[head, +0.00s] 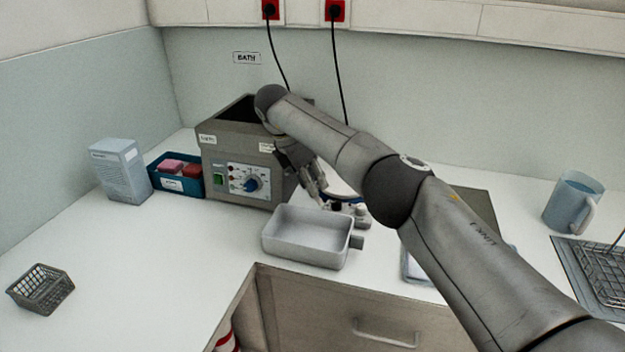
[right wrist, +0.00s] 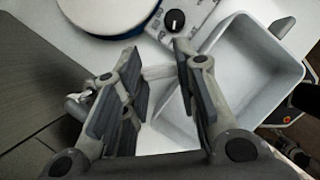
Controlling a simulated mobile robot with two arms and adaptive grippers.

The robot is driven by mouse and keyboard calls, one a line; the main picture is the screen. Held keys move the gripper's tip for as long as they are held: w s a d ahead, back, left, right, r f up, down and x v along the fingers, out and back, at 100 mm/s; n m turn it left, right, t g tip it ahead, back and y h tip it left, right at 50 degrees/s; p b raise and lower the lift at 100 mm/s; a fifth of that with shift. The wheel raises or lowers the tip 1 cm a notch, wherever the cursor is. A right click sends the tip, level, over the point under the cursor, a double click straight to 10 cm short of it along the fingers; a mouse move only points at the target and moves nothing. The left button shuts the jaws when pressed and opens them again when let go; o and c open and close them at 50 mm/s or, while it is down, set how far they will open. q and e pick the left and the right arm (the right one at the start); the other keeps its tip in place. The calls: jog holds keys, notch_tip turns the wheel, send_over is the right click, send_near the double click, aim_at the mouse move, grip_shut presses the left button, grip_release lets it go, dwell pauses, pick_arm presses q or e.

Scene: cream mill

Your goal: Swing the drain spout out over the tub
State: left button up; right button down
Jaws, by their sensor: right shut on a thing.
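The grey bath (head: 232,145) stands against the back wall, with a control panel on its front. My right gripper (head: 318,192) is low beside the bath's right side, behind the tub. In the right wrist view my right gripper (right wrist: 158,92) is shut on a pale bar, the drain spout (right wrist: 158,72), mostly hidden by the fingers. A small metal fitting (right wrist: 82,97) shows left of the fingers, by the bath's side. The pale grey tub (head: 306,248) sits on the counter in front of the bath; it also shows in the right wrist view (right wrist: 250,75), right of the fingers. It looks empty.
A blue box (head: 180,187) and a carton (head: 121,172) stand left of the bath. A mug (head: 573,202) is at right. A wire basket (head: 41,288) is front left.

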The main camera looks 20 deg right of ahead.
jog(key=c, duration=1.1)
grip_release()
jog(key=shift+a, duration=0.1)
